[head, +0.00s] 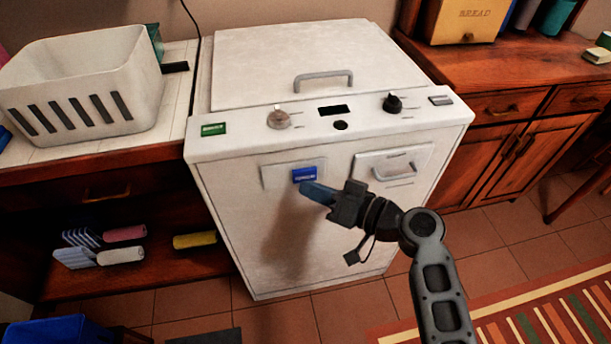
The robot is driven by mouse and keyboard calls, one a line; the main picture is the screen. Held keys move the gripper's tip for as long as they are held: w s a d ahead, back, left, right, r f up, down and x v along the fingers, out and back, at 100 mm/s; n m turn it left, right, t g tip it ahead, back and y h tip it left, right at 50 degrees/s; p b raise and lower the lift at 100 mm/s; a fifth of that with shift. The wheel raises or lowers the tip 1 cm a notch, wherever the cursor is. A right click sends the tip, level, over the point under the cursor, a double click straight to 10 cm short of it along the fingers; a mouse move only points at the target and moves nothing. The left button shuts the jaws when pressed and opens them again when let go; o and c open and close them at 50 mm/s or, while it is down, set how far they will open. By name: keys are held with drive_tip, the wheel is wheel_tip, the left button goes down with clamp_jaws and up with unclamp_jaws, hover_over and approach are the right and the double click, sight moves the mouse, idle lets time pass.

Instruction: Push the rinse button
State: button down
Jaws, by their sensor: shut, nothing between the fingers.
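A white top-loading washing machine (245,215) stands in the middle of the head view. A blue button (305,174) with small unreadable lettering sits on a panel on its front. A green button (213,129) is at the left of the top control strip, and a grey button (441,100) is at its right end. I cannot read which one is labelled rinse. My gripper (306,191) is shut and empty, with its bluish fingertips just below the blue button in the picture. Whether they touch the machine front, I cannot tell.
A light knob (279,119), a dark knob (392,103) and a small display (334,110) are on the strip. A handled drawer (393,162) is right of the blue button. A white basket (85,85) stands on the left counter. Wooden cabinets (520,140) stand right.

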drive_tip(key=shift+w, duration=0.1)
idle(0.3)
drive_tip(key=shift+w+a+b, duration=0.1)
drive_tip(key=shift+w+b, duration=0.25)
drive_tip(key=shift+b, duration=0.15)
drive_tip(key=shift+s, duration=0.45)
drive_tip(key=s+d, duration=0.2)
drive_tip(key=s, duration=0.3)
drive_tip(key=shift+s+p, duration=0.3)
drive_tip(key=shift+s, duration=0.1)
drive_tip(key=c, duration=1.8)
unclamp_jaws()
drive_tip(key=shift+c, duration=0.2)
